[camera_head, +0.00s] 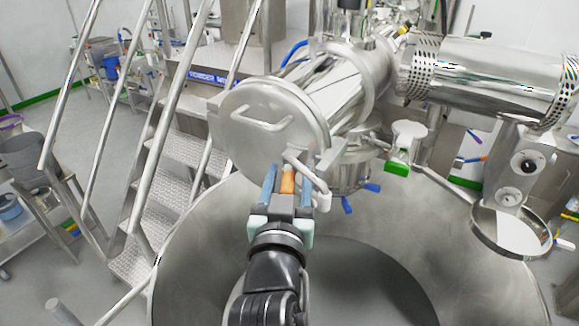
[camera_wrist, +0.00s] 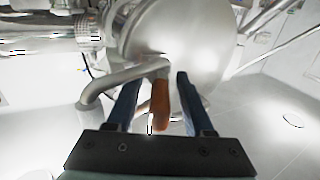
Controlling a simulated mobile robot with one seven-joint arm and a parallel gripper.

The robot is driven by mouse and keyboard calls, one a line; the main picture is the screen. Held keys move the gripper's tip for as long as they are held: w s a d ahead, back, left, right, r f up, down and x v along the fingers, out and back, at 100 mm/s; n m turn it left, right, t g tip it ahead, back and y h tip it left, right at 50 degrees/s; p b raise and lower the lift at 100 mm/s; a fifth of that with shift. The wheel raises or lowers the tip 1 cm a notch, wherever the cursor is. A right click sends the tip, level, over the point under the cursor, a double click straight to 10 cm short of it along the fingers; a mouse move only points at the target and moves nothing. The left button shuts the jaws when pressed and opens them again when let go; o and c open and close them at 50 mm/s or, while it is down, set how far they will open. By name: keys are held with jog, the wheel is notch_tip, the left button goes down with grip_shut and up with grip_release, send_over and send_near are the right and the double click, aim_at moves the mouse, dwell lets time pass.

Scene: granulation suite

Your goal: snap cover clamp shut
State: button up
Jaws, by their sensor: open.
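The round steel cover (camera_head: 262,135) with a bar handle closes the end of a horizontal steel cylinder in the head view. At its lower right edge is the cover clamp, a bent metal lever (camera_head: 308,172) with an orange grip (camera_head: 287,182). My gripper (camera_head: 287,180) is open, its blue fingers on either side of the orange grip. In the wrist view, the orange grip (camera_wrist: 160,102) lies between the fingers (camera_wrist: 155,95), with a gap at the right finger. The bent lever (camera_wrist: 115,82) runs to the left and passes by the left finger; whether it touches is unclear.
A large open steel bowl (camera_head: 205,262) lies below my arm. Metal stairs with handrails (camera_head: 165,180) stand to the left. A green-handled valve (camera_head: 397,168) and a perforated cylinder (camera_head: 490,75) are to the right. Blue-tipped knobs (camera_head: 372,187) sit under the cover's cylinder.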

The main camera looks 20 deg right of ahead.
jog(key=shift+w+d, duration=0.15)
jog(key=shift+w, duration=0.05)
grip_shut()
dwell(1.4)
